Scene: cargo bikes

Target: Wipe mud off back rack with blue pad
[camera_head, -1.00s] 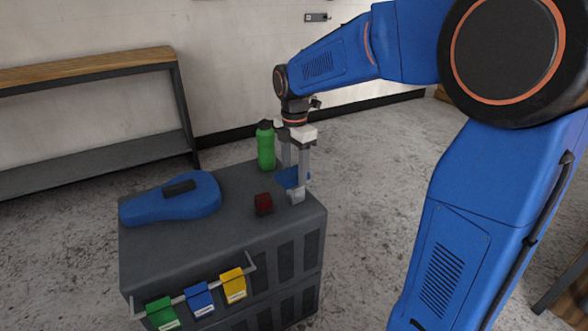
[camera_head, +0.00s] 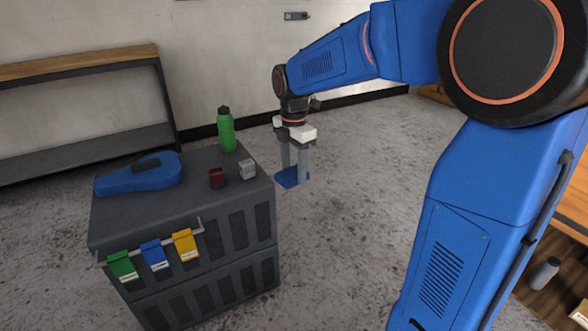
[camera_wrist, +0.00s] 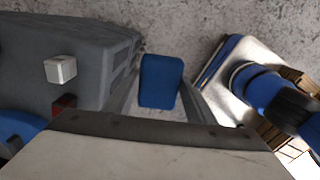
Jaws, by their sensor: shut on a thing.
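My gripper (camera_head: 295,178) is shut on the blue pad (camera_head: 292,177) and holds it in the air just right of the grey cabinet's top. In the wrist view the blue pad (camera_wrist: 160,81) sits between the two fingers, clear of the cabinet. No back rack and no mud can be made out in these views.
The grey cabinet (camera_head: 237,231) carries a blue case (camera_head: 140,176), a green bottle (camera_head: 226,131), a dark red block (camera_head: 217,178) and a light grey block (camera_head: 247,169). Green, blue and yellow cloths hang on its front rail. A shelf (camera_head: 80,63) stands at the wall. Open floor lies right of the cabinet.

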